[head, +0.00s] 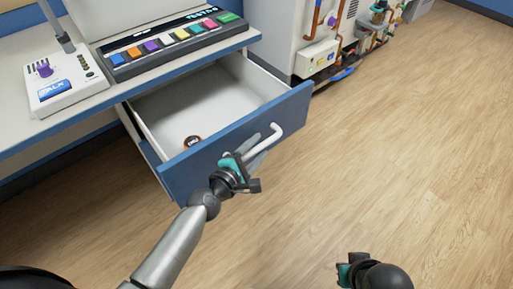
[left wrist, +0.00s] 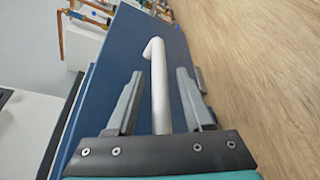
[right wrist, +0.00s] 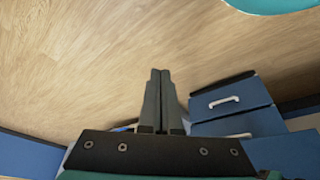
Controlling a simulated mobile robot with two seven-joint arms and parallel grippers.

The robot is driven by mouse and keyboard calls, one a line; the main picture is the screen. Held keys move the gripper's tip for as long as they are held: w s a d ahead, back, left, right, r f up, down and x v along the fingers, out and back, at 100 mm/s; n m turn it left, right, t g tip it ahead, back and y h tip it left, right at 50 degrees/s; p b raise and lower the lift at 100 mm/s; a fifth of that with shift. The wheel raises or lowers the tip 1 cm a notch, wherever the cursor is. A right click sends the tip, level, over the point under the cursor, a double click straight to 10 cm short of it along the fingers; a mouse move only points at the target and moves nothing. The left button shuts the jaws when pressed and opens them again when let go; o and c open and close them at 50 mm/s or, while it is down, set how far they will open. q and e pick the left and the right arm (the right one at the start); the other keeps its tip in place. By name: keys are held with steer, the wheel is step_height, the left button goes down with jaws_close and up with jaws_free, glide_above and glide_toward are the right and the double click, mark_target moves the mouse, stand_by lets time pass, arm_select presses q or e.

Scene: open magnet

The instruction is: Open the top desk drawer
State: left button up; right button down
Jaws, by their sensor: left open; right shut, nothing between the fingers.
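The top desk drawer (head: 208,158) is pulled out, its blue front facing the floor side and its pale inside showing. Its white bar handle (head: 268,142) is on the front; it also shows in the left wrist view (left wrist: 158,85). My left gripper (head: 254,157) is open at the handle. In the left wrist view its fingers (left wrist: 160,76) stand on either side of the bar, with gaps visible on both sides. My right gripper (head: 343,272) is low over the floor, away from the drawer. In the right wrist view its fingers (right wrist: 160,72) are shut and empty.
The desk top (head: 20,52) carries a keyboard-like panel (head: 175,40) and a white device (head: 62,92). Pipework and a pale cabinet (head: 318,58) stand behind. The wooden floor (head: 420,150) at right is clear.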

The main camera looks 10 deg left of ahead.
arm_select(q)
steer(key=shift+s+a, duration=0.1)
steer(key=shift+s, duration=0.1)
steer(key=v, duration=1.4)
steer(key=shift+s+r, duration=0.2)
steer(key=shift+s, duration=0.15)
steer(key=shift+a, duration=0.1)
arm_select(e)
steer(key=shift+f, duration=0.1)
